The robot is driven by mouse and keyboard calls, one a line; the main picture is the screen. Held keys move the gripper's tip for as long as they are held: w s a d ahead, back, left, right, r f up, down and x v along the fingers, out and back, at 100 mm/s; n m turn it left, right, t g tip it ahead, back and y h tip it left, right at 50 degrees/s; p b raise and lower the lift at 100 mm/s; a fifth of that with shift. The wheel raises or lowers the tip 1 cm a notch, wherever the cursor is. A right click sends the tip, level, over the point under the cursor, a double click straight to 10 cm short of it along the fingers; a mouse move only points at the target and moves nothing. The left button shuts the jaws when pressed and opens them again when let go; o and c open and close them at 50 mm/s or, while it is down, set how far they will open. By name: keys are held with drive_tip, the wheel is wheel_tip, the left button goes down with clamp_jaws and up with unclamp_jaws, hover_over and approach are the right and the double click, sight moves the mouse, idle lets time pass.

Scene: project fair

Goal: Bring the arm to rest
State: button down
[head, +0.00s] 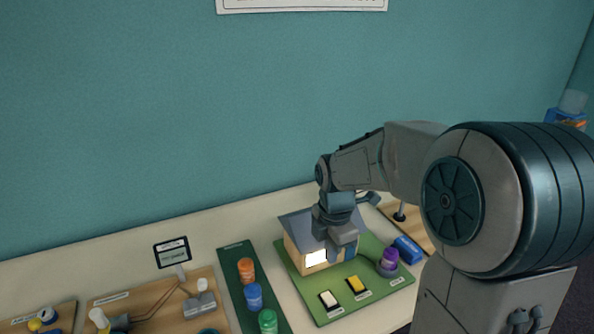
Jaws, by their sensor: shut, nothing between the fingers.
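My arm reaches in from the right and bends down over the table. My gripper (343,255) points downward and is shut, with nothing held. In the picture it overlaps the front of a small model house (297,240) with a lit window. I cannot tell whether it touches the house.
The house stands on a green board (330,310) with a white block, a yellow block and a purple-capped item (389,260). A blue box (408,249) lies to the right. A dark green strip holds orange, blue and green bottles (254,295). Wooden boards with small devices (200,305) lie left.

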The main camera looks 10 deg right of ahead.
drive_tip(key=s+r+m+t, duration=0.1)
drive_tip(key=s+r+m, duration=0.1)
drive_tip(key=s+m, duration=0.6)
drive_tip(key=s+d+r+m+t, duration=0.1)
drive_tip(key=s+r+m+t, duration=0.1)
drive_tip(key=s+m, duration=0.6)
drive_tip(key=shift+s+d+r+m, duration=0.2)
drive_tip(key=shift+r+m, duration=0.6)
drive_tip(key=shift+m, duration=1.9)
drive_tip(key=shift+w, duration=0.1)
